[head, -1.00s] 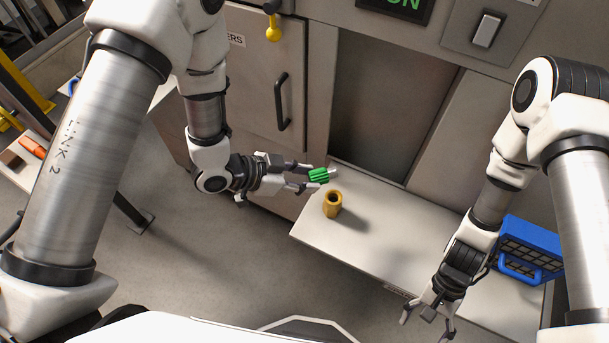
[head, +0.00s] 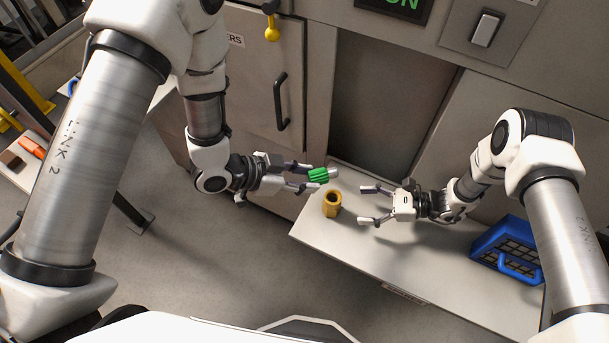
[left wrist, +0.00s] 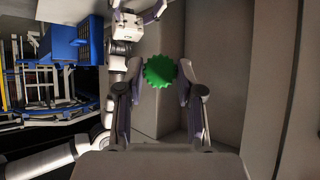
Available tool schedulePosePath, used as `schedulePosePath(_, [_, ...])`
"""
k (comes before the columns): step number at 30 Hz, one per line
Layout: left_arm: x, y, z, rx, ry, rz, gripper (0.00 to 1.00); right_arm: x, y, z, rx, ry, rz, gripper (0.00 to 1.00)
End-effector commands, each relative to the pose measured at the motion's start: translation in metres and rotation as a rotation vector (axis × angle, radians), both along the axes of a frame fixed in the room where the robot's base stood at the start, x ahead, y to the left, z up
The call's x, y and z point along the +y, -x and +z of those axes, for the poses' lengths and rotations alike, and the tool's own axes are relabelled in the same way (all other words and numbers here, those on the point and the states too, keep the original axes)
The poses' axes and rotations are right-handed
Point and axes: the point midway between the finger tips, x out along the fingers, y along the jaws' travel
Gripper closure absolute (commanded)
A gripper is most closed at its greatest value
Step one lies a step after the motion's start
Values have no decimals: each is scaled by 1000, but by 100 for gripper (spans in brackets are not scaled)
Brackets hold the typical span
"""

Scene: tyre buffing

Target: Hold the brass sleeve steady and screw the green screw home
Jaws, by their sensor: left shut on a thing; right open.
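The green screw (head: 318,175) has a ribbed green head and a pale shank that points right in the head view. My left gripper (head: 310,176) is shut on its head and holds it above and a little left of the brass sleeve. The screw head also shows between the fingers in the left wrist view (left wrist: 160,71). The brass sleeve (head: 332,204) stands upright on the bench, with its dark bore facing up. My right gripper (head: 366,205) is open and empty, just right of the sleeve, its fingers pointing left towards it. It appears apart from the sleeve.
The pale bench (head: 420,262) has bare room in front of the right gripper. A blue crate (head: 507,250) with a handle stands at its right end. A cabinet door with a dark handle (head: 281,101) is behind the left gripper. A wall switch (head: 486,29) is at the upper right.

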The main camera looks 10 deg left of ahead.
Motion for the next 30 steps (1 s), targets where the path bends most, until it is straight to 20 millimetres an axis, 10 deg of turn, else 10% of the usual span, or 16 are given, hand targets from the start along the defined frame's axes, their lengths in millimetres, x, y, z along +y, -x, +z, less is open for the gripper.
schedulePosePath(12, [0, 0, 0, 0, 0, 0, 100, 66, 1, -20, 0, 0, 4, 21])
schedulePosePath(24, [0, 0, 0, 0, 0, 0, 100, 76, 1, -23, 2, 0, 2, 21])
schedulePosePath(30, [0, 0, 0, 0, 0, 0, 100, 76, 1, -23, 1, 0, 2, 85])
